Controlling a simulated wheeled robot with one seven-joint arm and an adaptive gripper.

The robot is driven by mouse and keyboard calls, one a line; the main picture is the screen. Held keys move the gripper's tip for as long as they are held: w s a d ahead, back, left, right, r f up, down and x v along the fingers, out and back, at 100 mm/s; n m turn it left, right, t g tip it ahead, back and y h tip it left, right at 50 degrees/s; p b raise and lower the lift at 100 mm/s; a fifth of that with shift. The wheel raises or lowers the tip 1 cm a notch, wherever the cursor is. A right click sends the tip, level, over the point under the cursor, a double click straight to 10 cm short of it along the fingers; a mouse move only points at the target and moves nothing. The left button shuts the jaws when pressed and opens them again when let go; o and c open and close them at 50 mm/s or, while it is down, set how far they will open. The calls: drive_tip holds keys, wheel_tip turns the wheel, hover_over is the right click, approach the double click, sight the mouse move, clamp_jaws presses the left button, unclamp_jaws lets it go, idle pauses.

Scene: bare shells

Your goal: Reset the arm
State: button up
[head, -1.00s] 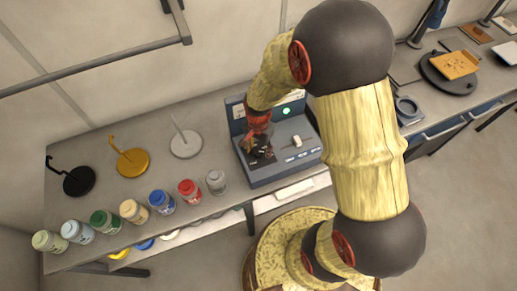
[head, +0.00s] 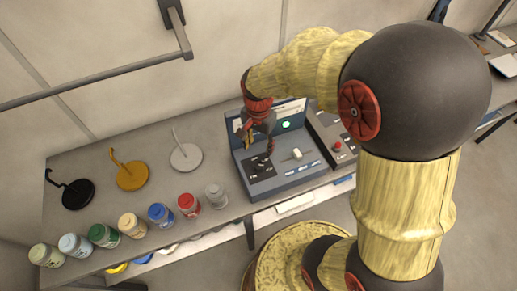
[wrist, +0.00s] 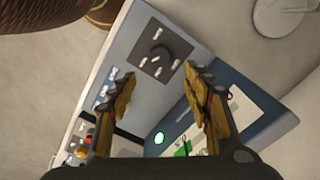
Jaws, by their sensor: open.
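My gripper (head: 258,143) is over the left part of a blue-grey control console (head: 290,183) on the bench. In the wrist view my gripper (wrist: 158,78) has its two yellow-and-black fingers wide apart with nothing between them. Beyond the fingertips is a dark dial panel (wrist: 157,58) with a black knob, which looks apart from the fingers. The console carries a white lever (head: 297,155), blue labels and a lit green lamp (head: 286,125). The lamp also shows in the wrist view (wrist: 158,138).
Several coloured jars line the bench's front edge, among them a red jar (head: 188,204). Black, yellow (head: 131,176) and white stands are behind them. A second box with a red button (head: 338,146) is right of the console. A wall rail (head: 100,82) hangs at upper left.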

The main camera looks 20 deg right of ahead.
idle(0.6)
drive_tip(key=s+r+n+t+b, duration=0.5)
drive_tip(key=s+r+n+b, duration=0.5)
drive_tip(key=s, duration=0.4)
drive_tip(key=shift+r+n+t, duration=0.3)
drive_tip(key=shift+r, duration=0.15)
drive_tip(key=shift+c, duration=0.4)
